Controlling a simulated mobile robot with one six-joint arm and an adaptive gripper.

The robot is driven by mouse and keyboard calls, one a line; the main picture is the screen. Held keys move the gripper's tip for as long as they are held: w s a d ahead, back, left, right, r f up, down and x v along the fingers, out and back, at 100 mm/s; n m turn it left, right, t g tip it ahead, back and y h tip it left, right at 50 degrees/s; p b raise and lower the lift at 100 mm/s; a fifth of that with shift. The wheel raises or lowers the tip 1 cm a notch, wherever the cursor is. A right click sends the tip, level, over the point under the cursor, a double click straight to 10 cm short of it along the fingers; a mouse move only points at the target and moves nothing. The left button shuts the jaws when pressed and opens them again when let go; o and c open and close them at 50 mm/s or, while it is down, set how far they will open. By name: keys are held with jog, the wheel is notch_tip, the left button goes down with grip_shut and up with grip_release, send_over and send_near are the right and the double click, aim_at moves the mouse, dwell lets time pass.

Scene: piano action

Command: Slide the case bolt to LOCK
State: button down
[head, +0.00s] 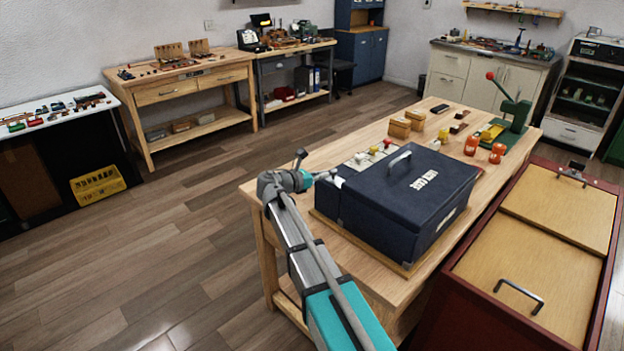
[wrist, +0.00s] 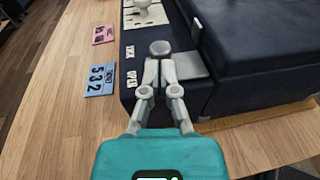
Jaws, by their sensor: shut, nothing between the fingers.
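The dark blue case (head: 415,200) with a pale lid handle stands on the wooden bench; its side also fills the right of the wrist view (wrist: 255,40). On its ledge the wrist view shows a LOCK label (wrist: 130,52) and, nearer, an OPEN label (wrist: 131,79). The bolt's round grey knob (wrist: 160,47) sits about level with LOCK, beside a flat grey plate (wrist: 187,66). My gripper (wrist: 159,65) is shut and empty, its tips on the OPEN side of the knob. I cannot tell whether they touch it. In the head view my gripper (head: 328,175) is at the case's left end.
A blue number tag (wrist: 99,79) and a pink tag (wrist: 103,35) lie on the bench left of the case. Orange jars (head: 471,144), wooden blocks (head: 400,127) and a green press (head: 513,112) stand behind it. A red-framed cabinet (head: 540,240) stands close on the right. Floor on the left is clear.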

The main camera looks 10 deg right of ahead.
aim_at(336, 176)
jog(key=shift+w+d+f, duration=0.1)
jog(key=shift+w+d, duration=0.2)
jog(key=shift+d, duration=0.25)
jog(key=shift+w+r+x, duration=0.1)
jog(key=shift+r+x, duration=0.05)
jog(key=shift+x, duration=0.65)
jog(key=shift+w+r+x, duration=0.1)
jog(key=shift+w+x, duration=0.05)
jog(key=shift+x, duration=0.7)
jog(key=shift+w+r+x, duration=0.1)
jog(key=shift+r+x, duration=0.05)
jog(key=shift+x, duration=0.65)
jog(key=shift+a, duration=0.1)
jog(key=shift+r, duration=0.1)
jog(key=p+v, duration=0.2)
jog(key=v, duration=1.2)
jog(key=shift+s, duration=0.1)
